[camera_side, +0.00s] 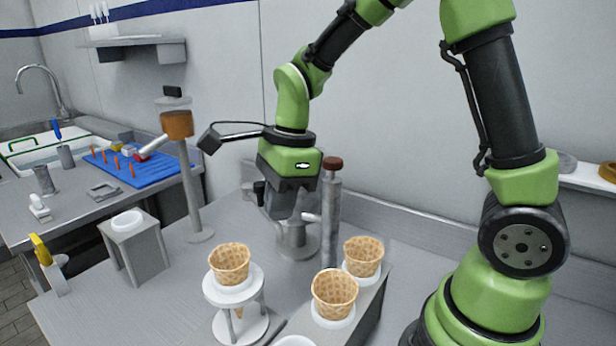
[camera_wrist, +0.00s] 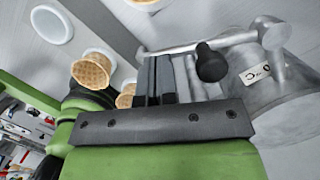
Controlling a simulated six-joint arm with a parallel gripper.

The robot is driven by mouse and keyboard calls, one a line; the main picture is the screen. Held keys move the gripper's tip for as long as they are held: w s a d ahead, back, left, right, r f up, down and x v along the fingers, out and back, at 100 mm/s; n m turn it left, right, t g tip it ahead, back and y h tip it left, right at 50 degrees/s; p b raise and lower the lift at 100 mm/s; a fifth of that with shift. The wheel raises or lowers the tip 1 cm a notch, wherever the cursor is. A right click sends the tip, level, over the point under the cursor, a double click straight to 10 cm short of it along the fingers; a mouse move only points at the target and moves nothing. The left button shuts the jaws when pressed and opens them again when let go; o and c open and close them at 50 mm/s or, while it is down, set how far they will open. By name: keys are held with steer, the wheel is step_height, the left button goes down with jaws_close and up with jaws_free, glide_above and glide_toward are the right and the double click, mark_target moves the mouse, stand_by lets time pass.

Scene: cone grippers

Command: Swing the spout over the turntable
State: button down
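My gripper (camera_side: 292,212) points down beside a grey post with a brown top (camera_side: 331,205); its fingertips are mostly hidden in the side view. In the wrist view the two dark fingers (camera_wrist: 157,78) are close together, just beside a horizontal metal bar (camera_wrist: 222,40) with a black knob (camera_wrist: 211,62). The bar joins a silver canister (camera_wrist: 280,85) and looks like the spout. Whether the fingers touch it is unclear. A white two-tier round stand (camera_side: 227,294), possibly the turntable, holds a waffle cone (camera_side: 230,262) upright, in front of my gripper.
Two more cones (camera_side: 334,292) (camera_side: 362,255) stand in a grey holder at the front right. A brown-cupped dispenser (camera_side: 177,124) on a post stands left. A grey stand with a white ring (camera_side: 128,222) is further left. Bare counter lies between them.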

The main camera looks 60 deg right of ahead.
steer(key=shift+w+a+m, duration=0.55)
steer(key=shift+a, duration=0.25)
steer(key=shift+w+a+m, duration=0.55)
steer(key=shift+a+m, duration=0.05)
steer(key=shift+a, duration=0.15)
steer(key=shift+w+a+m, duration=0.55)
steer(key=shift+a, duration=0.25)
steer(key=a+v, duration=0.1)
steer(key=v, duration=0.9)
steer(key=shift+s+h, duration=0.25)
steer(key=shift+h, duration=0.05)
steer(key=shift+d, duration=0.1)
steer(key=s+d+n+t, duration=0.2)
steer(key=s+n+t, duration=0.1)
steer(key=s+n, duration=0.5)
steer(key=s+d+r+n+t, duration=0.1)
steer(key=s+n, duration=0.6)
steer(key=n, duration=0.8)
steer(key=shift+s+d+r+t, duration=0.15)
steer(key=shift+s+d+t, duration=0.3)
steer(key=shift+t, duration=0.55)
